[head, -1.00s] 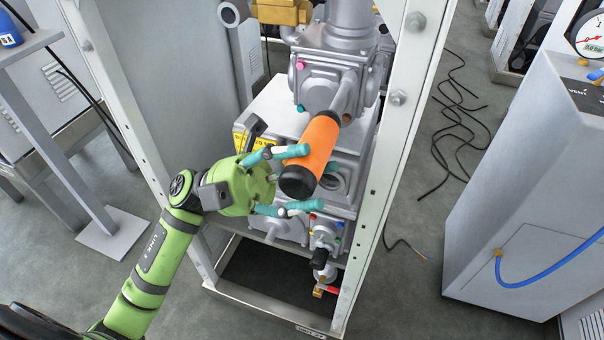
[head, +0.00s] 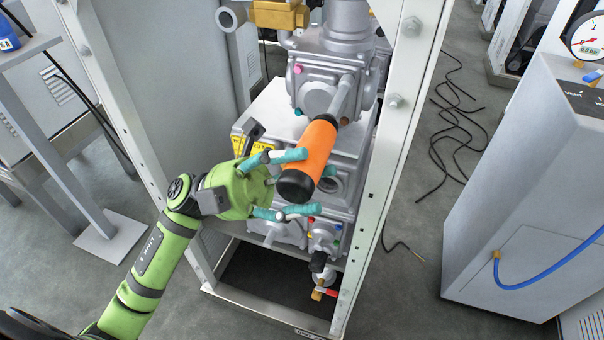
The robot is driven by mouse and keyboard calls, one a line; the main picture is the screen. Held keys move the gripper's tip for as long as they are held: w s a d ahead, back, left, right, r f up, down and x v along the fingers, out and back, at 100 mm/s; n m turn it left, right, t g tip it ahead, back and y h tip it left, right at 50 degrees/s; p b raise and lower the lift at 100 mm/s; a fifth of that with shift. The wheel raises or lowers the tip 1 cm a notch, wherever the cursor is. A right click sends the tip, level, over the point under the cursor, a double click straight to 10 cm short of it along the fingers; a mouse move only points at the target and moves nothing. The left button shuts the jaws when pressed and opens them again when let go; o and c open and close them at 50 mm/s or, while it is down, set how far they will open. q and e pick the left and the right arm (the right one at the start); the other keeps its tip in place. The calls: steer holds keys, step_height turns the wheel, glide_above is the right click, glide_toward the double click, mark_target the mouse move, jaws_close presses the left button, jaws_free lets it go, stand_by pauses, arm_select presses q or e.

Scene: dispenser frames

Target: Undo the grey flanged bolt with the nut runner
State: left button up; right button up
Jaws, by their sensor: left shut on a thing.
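The nut runner (head: 318,145) has an orange body, a black rear end and a grey nose. It slants up and right, its nose against or just in front of the grey machine body. My left gripper (head: 302,182) comes from the lower left, its teal fingers around the tool's black rear part and shut on it. The grey flanged bolt cannot be made out; the nose may cover it. A pink bolt head (head: 297,68) and a teal one (head: 299,111) show on the machine's front cover, left of the nose. My right gripper is out of view.
A pale metal frame stands around the machine, with its right post (head: 395,150) close to the tool. A white cabinet (head: 530,190) with a blue hose stands at the right. Black cables (head: 455,130) lie on the floor. A yellow label (head: 250,140) sits behind the gripper.

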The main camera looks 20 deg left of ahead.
arm_select(q)
steer(key=shift+w+r, duration=0.1)
steer(key=shift+w, duration=0.6)
stand_by(0.6)
steer(key=shift+s, duration=0.3)
stand_by(0.9)
steer(key=s, duration=0.7)
steer(key=shift+a+p, duration=0.15)
steer(key=shift+p, duration=0.15)
